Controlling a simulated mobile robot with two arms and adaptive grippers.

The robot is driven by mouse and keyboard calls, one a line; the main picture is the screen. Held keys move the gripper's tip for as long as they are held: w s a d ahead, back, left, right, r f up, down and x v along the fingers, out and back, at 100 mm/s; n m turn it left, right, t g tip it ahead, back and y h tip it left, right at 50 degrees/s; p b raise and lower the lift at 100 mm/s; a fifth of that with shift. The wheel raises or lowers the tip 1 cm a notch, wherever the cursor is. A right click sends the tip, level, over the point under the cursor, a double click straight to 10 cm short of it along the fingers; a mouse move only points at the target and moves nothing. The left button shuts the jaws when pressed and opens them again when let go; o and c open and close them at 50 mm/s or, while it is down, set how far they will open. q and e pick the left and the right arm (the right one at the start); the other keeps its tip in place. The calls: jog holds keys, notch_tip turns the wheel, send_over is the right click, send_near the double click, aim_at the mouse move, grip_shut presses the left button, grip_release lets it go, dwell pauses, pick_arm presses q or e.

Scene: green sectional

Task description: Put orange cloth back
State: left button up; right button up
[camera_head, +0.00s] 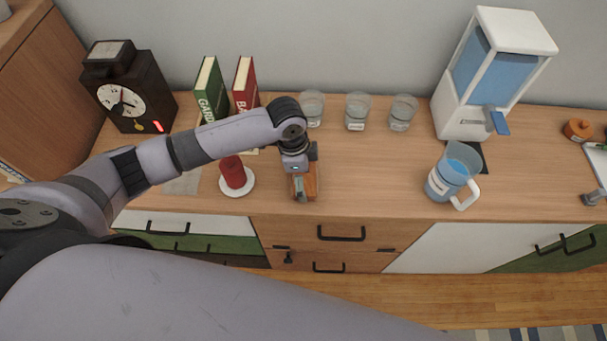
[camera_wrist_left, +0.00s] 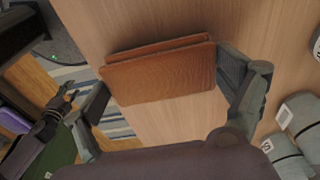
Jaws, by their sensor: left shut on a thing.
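The orange cloth (camera_head: 309,179) is a folded, brownish-orange piece near the front edge of the wooden cabinet top. My left gripper (camera_head: 303,180) points down over it, between the red candle and the row of glasses. In the left wrist view the cloth (camera_wrist_left: 165,75) spans the space between the two fingers of my left gripper (camera_wrist_left: 168,95), which is shut on it. Its folded layers show along the upper edge. Whether its underside touches the top I cannot tell. My right gripper is not in view.
A red candle (camera_head: 232,172) on a white plate stands left of the cloth. Behind are a green book (camera_head: 210,92), a red book (camera_head: 245,85) and glasses (camera_head: 357,110). A blue jug (camera_head: 447,180) and a dispenser (camera_head: 480,80) stand right. The top between cloth and jug is clear.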

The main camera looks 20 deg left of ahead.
pick_arm(q)
jog(key=shift+f, duration=0.4)
jog(key=shift+f, duration=0.1)
jog(key=o, duration=0.7)
jog(key=shift+o, duration=0.2)
notch_tip(320, 180, up, 12)
jog(key=a, duration=0.1)
jog(key=shift+s+a+b, duration=0.2)
jog(key=shift+a+b, duration=0.15)
jog(key=shift+b, duration=0.1)
